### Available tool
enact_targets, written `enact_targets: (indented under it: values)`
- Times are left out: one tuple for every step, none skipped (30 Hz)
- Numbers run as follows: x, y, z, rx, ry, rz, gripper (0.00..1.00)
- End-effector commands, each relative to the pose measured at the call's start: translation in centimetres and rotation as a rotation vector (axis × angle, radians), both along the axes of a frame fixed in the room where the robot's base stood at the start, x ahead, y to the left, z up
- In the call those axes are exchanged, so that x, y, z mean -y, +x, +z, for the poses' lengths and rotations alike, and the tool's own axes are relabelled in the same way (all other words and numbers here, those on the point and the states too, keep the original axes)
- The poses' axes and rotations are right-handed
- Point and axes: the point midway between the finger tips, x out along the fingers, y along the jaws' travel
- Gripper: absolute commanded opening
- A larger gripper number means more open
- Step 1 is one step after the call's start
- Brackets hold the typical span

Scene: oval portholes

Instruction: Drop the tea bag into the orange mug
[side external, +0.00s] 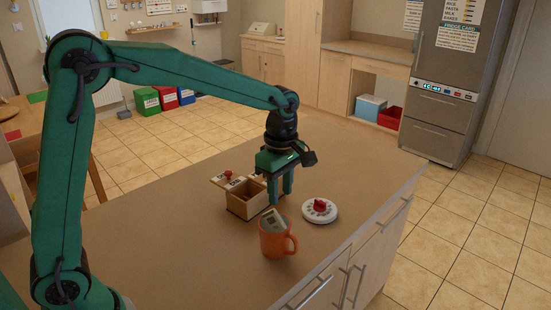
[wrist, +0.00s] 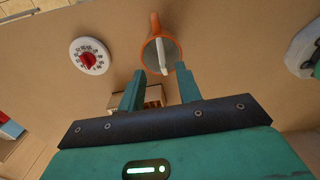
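The orange mug (side external: 277,243) stands upright on the counter, its handle towards the right. The tea bag (side external: 271,219), a pale grey-white packet, leans in the mug with its upper part above the rim; its lower part is hidden inside. In the wrist view the tea bag (wrist: 162,56) shows as a thin pale strip across the opening of the mug (wrist: 154,24). My gripper (side external: 280,200) is above the counter just behind the mug, near the wooden box. In the wrist view my gripper (wrist: 159,70) has its fingers apart, with nothing held between them.
The open wooden box (side external: 240,208) with a red-knobbed lid (side external: 228,178) stands behind and left of the mug. A white dial timer (side external: 320,211) with a red knob lies to the right, near the counter's edge. The counter's left part is clear.

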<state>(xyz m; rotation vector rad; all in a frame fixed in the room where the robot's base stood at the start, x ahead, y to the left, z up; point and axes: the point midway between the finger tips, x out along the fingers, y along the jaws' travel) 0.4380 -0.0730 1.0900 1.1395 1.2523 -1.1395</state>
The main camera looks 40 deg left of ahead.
Motion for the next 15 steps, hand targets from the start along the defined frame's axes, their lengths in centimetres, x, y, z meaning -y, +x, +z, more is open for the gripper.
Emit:
enact_targets:
  values:
    - [0.0, 0.1, 0.8, 0.004, -0.001, 0.000, 0.34]
    - [0.0, 0.1, 1.2, 0.003, -0.001, 0.000, 0.34]
    - [0.0, 0.1, 1.7, 0.003, -0.001, 0.000, 0.34]
    - [0.0, 0.1, 2.1, 0.004, -0.001, 0.000, 0.34]
    - [0.0, 0.1, 2.5, 0.003, -0.001, 0.000, 0.34]
    - [0.0, 0.1, 3.0, 0.003, -0.001, 0.000, 0.34]
    - [0.0, 0.1, 3.3, 0.003, -0.001, 0.000, 0.34]
    - [0.0, 0.1, 3.6, 0.002, -0.001, 0.000, 0.34]
    - [0.0, 0.1, 4.0, 0.003, -0.001, 0.000, 0.34]
    - [0.0, 0.1, 4.2, 0.002, -0.001, 0.000, 0.34]
    - [0.0, 0.0, 4.4, 0.001, 0.000, 0.000, 0.34]
    - [0.0, 0.0, 4.7, 0.000, 0.000, 0.000, 0.34]
    - [0.0, 0.0, 4.8, 0.000, 0.000, 0.000, 0.34]
    - [0.0, 0.0, 4.9, 0.000, 0.000, 0.000, 0.34]
    - [0.0, 0.0, 5.0, 0.000, 0.000, 0.000, 0.34]
